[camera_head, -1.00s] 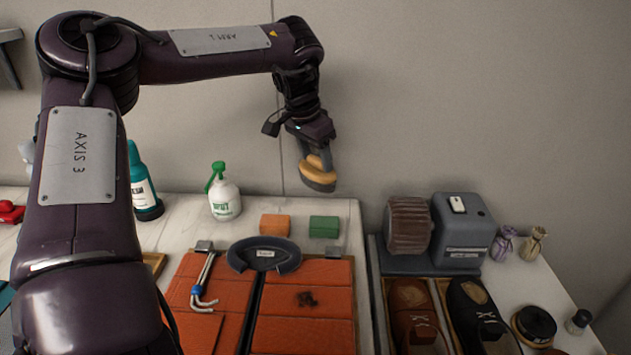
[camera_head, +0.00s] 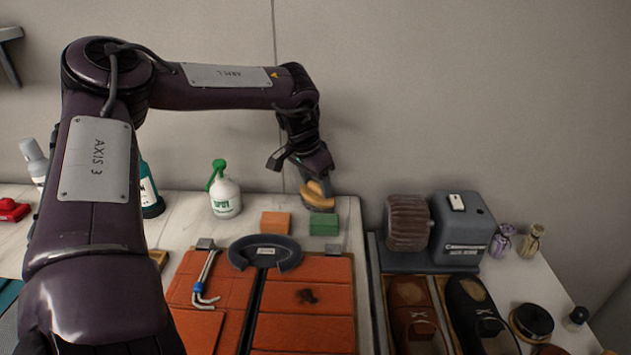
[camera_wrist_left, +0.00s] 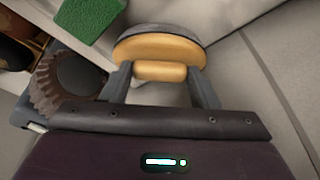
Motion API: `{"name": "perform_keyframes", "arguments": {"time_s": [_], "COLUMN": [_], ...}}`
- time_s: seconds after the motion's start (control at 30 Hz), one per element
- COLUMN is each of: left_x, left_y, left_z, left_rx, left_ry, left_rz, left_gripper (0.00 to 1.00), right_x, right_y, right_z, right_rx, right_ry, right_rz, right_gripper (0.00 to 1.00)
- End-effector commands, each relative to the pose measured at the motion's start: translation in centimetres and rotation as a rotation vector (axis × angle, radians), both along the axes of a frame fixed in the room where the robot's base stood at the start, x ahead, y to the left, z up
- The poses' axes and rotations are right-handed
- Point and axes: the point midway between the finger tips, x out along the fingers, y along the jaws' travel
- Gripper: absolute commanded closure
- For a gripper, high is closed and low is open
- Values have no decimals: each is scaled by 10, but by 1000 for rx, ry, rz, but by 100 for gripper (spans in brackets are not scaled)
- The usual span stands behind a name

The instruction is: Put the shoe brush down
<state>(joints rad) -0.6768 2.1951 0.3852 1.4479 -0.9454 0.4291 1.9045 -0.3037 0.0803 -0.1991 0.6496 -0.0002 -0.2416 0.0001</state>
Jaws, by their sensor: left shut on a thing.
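The shoe brush (camera_head: 318,197) has a tan wooden body with a dark bristle edge. My left gripper (camera_head: 316,183) is shut on it, just above the back of the marble counter and behind the green block (camera_head: 323,225). In the left wrist view the brush (camera_wrist_left: 160,48) sits between the two fingers of the gripper (camera_wrist_left: 160,78), with its dark edge facing away from them. I cannot tell whether the bristles touch the counter. My right gripper is not in view.
An orange block (camera_head: 275,223) and a white spray bottle (camera_head: 225,195) stand left of the brush. A grey machine with a brown roller (camera_head: 408,224) stands right. Dark shoes (camera_head: 476,310) lie in front of it. The wall (camera_head: 420,90) is close behind.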

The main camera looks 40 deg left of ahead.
Motion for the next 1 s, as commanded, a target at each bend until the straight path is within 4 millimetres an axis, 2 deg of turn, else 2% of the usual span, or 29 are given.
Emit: {"name": "perform_keyframes", "arguments": {"time_s": [0.1, 0.13, 0.3, 0.67, 0.83, 1.0], "left_x": [0, 0, 0, 0, -7, -17], "left_y": [0, 0, 0, 0, 0, 0], "left_z": [-2, -2, -1, 3, 30, 67], "left_rx": [0, 0, 0, 0, -1, 1], "left_ry": [-1, 0, 0, 0, -6, -5], "left_rz": [0, 0, 0, 0, 0, -1], "left_gripper": [67, 43, 24, 24, 24, 24], "right_x": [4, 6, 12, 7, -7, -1], "right_y": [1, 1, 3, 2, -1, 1], "right_z": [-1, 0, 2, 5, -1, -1], "right_rx": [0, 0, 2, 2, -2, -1], "right_ry": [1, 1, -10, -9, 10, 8], "right_rz": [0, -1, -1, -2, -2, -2], "right_gripper": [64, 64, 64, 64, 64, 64]}}
